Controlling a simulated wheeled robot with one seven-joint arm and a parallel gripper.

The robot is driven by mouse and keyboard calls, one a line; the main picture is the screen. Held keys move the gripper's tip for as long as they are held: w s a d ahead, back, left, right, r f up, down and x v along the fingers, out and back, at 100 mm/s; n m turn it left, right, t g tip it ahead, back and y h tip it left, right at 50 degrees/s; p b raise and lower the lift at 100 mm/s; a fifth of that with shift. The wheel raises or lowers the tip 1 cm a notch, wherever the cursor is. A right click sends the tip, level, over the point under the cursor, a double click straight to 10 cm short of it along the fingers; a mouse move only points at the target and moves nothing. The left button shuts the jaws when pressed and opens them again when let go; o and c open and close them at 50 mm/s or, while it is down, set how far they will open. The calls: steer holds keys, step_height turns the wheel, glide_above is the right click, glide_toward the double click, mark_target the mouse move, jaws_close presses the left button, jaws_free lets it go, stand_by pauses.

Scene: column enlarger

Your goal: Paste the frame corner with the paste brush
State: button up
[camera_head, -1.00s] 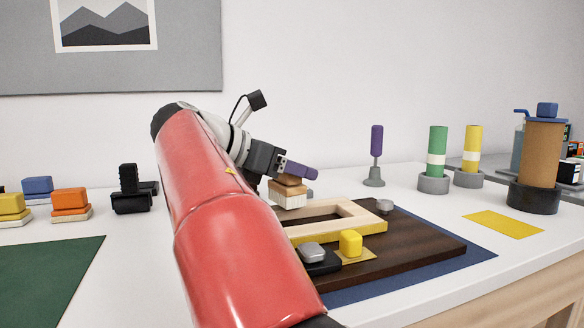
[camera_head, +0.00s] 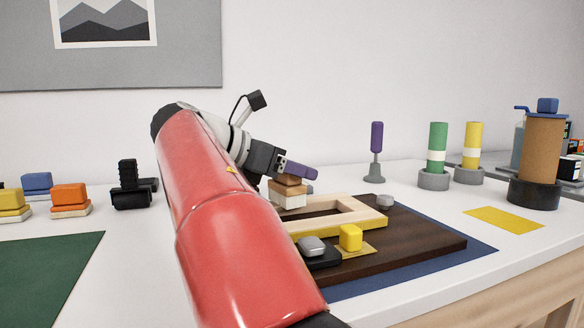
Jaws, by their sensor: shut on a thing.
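My gripper (camera_head: 298,178) is shut on the paste brush (camera_head: 287,190), a brown wooden block with pale bristles pointing down. Purple bars at the gripper's end lie against the top of the block. The brush is at the far left part of the frame (camera_head: 360,213), a pale wooden rectangle with a yellow outer side. I cannot tell whether the bristles touch the frame. My red arm hides the frame's left side and near left corner.
The frame lies on a dark brown board (camera_head: 420,240) over a blue mat (camera_head: 480,249). A yellow block (camera_head: 350,237) and a grey-topped black piece (camera_head: 312,247) sit in front. A purple-handled tool (camera_head: 376,140) and green (camera_head: 437,145) and yellow (camera_head: 472,143) cylinders stand behind.

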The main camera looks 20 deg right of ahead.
mark_target(275, 183)
steer(key=shift+a+r+p, duration=0.1)
steer(key=shift+a+p, duration=0.7)
steer(key=shift+a, duration=1.3)
steer(key=shift+a+p, duration=1.25)
steer(key=shift+a, duration=0.85)
steer(key=shift+d, duration=0.1)
steer(key=shift+d, duration=2.05)
